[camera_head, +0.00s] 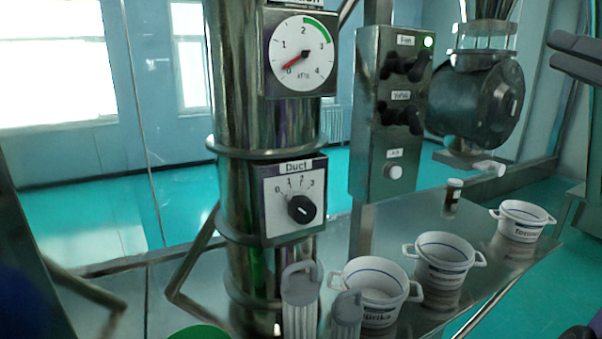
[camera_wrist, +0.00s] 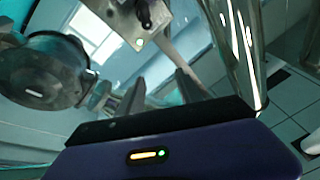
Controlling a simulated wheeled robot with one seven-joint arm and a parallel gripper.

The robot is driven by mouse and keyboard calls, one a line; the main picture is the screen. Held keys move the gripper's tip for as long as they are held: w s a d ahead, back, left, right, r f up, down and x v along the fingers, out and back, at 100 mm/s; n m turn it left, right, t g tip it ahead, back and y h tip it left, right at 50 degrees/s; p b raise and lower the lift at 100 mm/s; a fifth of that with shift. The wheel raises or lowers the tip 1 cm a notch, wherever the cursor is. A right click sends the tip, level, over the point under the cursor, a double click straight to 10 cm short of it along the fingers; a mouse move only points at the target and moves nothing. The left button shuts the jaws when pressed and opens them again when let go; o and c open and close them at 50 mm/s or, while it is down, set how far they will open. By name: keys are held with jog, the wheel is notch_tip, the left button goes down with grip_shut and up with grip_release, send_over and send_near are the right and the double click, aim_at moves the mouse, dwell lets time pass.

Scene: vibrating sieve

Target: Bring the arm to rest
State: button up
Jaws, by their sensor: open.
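My gripper (camera_wrist: 163,92) shows in the wrist view with its two grey fingers apart and nothing visible between them. Its dark body with a small lit indicator fills the bottom of that view. The fingers point toward the sieve equipment, and no contact is visible. In the head view, two dark parallel bars (camera_head: 578,58) enter at the upper right edge; I cannot tell whether they are my gripper.
A steel column (camera_head: 240,120) carries a gauge and a Duct dial. Beside it are a switch panel (camera_head: 375,160) with a green lamp and a dark drum (camera_head: 475,100). White two-handled pots (camera_head: 440,262), grey ribbed cylinders (camera_head: 300,300) and a small brown bottle (camera_head: 453,193) stand on the steel table.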

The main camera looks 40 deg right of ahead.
jog(key=s+d+m+h, duration=0.2)
jog(key=d+m+h, duration=0.25)
jog(key=h, duration=0.25)
jog(key=w+d+f+m+g+h, duration=0.1)
jog(key=w+f+g+h, duration=0.15)
jog(key=f, duration=0.25)
jog(key=w+d+f+m+g+h, duration=0.1)
jog(key=f+m+h, duration=0.15)
jog(key=f, duration=0.25)
jog(key=w+a+f+n+g, duration=0.1)
jog(key=w+a+f, duration=0.3)
jog(key=f, duration=0.5)
jog(key=w+a+f+n+g, duration=0.1)
jog(key=w+a+f, duration=0.1)
jog(key=a+f, duration=0.65)
jog(key=s+a+f+n+t+y, duration=0.25)
jog(key=a+f+n+y, duration=0.55)
jog(key=a+f, duration=1.05)
jog(key=s+a+f+n+g+y, duration=0.2)
jog(key=s+a+f+n+y, duration=0.1)
jog(key=s+a, duration=0.3)
jog(key=s+a+f+n+g+y, duration=0.1)
jog(key=s+a+f+y, duration=0.3)
jog(key=a, duration=0.5)
jog(key=s+n+y, duration=0.1)
jog(key=s, duration=0.1)
jog(key=shift+s+a+f+n+g, duration=0.15)
jog(key=shift+s+f+n+g, duration=0.2)
jog(key=shift+s+n+g, duration=0.05)
